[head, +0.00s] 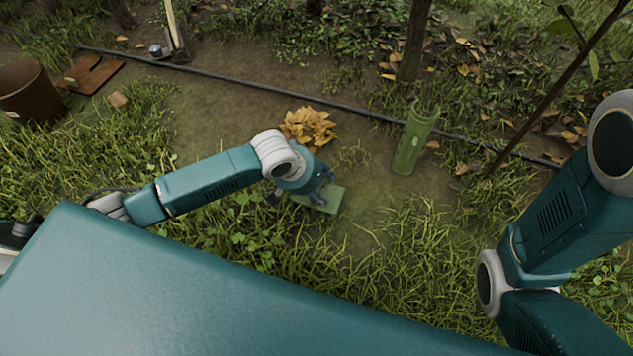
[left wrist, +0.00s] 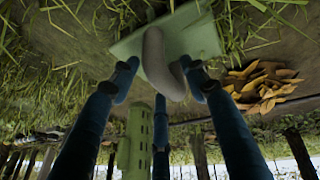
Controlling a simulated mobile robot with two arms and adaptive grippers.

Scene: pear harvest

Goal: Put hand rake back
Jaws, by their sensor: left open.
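In the head view, my left gripper (head: 318,192) is low over a flat light green pad (head: 333,204) on the ground. In the left wrist view, its blue fingers (left wrist: 160,76) are spread around a smooth, pale grey, two-lobed object (left wrist: 158,58) in front of the green pad (left wrist: 203,38). I cannot tell whether the fingers touch that object. No hand rake can be made out for sure; the gripper covers part of the pad in the head view. My right gripper is outside the frames.
A pile of yellow-brown leaves (head: 308,127) lies just beyond the pad. A green slotted tube (head: 415,140) stands to the right. A dark hose (head: 255,93) crosses behind. A brown bucket (head: 28,92), a flat brown piece (head: 92,73) and a wooden-handled tool (head: 172,28) are at the upper left.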

